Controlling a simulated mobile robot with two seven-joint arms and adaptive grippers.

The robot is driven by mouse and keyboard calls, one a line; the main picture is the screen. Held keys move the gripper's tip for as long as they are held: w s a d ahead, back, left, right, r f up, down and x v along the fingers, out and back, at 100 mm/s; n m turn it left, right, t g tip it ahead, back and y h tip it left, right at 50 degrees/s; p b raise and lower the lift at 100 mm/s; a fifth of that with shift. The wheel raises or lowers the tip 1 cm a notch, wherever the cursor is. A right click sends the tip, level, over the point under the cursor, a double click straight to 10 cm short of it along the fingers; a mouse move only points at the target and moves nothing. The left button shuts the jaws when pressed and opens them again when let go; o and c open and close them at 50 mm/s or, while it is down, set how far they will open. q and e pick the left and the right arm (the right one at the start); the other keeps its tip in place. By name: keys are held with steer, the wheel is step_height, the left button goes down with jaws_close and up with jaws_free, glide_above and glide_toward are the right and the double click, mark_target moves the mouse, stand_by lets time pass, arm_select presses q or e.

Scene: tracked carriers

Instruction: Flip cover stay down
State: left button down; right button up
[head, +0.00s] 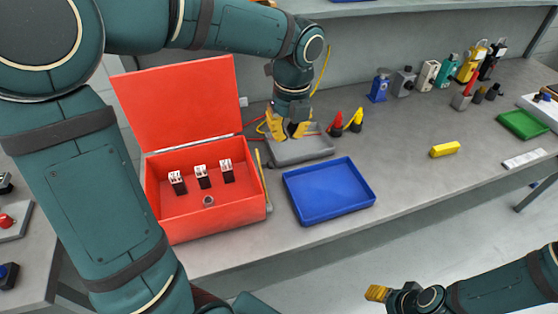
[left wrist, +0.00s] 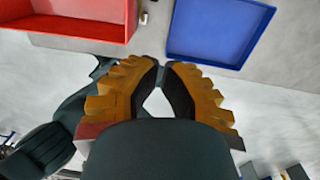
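The red box (head: 210,228) stands on the bench with its red cover (head: 180,105) raised and leaning back. Three small black-and-white parts (head: 201,177) and a grey ring (head: 208,201) sit inside. A thin yellow bar (head: 262,172), perhaps the cover stay, runs along the box's right side; its joint is unclear. My left gripper (head: 289,132) points down over a grey tray (head: 303,155), right of the cover and apart from it. In the left wrist view its fingertips (left wrist: 162,66) nearly meet with nothing visible between them. My right gripper (head: 377,293) is in front of the bench, seen side-on.
A blue tray (head: 330,193) stands right of the box. Red and yellow cone-tipped items (head: 354,122) are near the left gripper. A yellow block (head: 445,150), a green tray (head: 524,124) and several tools stand farther right. An overhead shelf runs above the bench.

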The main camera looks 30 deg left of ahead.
arm_select(q)
steer(key=shift+f, duration=0.15)
steer(key=w+a+f+b, duration=0.1)
steer(key=a+f+b, duration=0.2)
steer(key=f, duration=0.9)
steer(key=shift+f+b, duration=0.35)
steer(key=shift+b, duration=0.05)
